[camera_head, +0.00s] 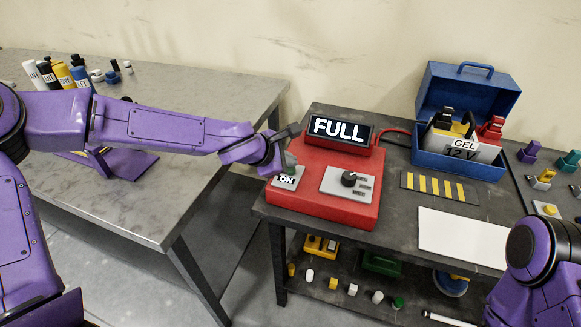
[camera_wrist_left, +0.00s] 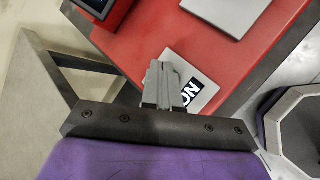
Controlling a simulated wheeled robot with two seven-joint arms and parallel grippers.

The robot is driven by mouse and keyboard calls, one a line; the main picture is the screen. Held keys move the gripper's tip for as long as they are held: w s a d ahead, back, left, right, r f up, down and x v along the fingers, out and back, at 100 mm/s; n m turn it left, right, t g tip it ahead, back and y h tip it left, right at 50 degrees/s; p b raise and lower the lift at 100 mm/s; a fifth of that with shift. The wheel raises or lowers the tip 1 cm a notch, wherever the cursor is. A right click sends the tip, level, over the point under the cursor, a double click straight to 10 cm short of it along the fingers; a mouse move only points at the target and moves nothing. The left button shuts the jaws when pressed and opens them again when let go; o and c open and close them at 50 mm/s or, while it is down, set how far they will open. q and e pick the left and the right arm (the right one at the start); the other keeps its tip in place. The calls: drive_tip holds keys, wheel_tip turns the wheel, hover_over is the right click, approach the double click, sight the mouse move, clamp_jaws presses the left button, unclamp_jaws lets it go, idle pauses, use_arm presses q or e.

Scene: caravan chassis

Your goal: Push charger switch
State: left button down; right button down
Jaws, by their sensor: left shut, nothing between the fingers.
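The red charger (camera_head: 330,205) sits on the dark workbench, and its display (camera_head: 340,130) reads FULL. At its left front is a pale switch plate (camera_head: 287,181) marked ON. My left gripper (camera_head: 288,166) is shut and empty, with its fingertips over this plate. In the left wrist view the shut fingers (camera_wrist_left: 166,75) cover part of the plate (camera_wrist_left: 204,94). The switch itself is hidden by the fingers, and I cannot tell whether they touch it. My right arm shows at the lower right, but its gripper is out of view.
A knob panel (camera_head: 347,184) is on the charger's right. A red cable leads to the blue box (camera_head: 459,163), which holds a GEL 12 V battery (camera_head: 464,144). A white sheet (camera_head: 462,237) lies in front. A grey table (camera_head: 150,200) with bottles stands left, across a gap.

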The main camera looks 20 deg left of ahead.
idle(0.5)
use_arm(q)
drive_tip(key=shift+f, duration=0.45)
drive_tip(key=shift+s, duration=0.1)
drive_tip(key=shift+r+p, duration=0.35)
wheel_tip(320, 180, up, 6)
drive_tip(key=p, duration=0.7)
drive_tip(key=shift+r, duration=0.15)
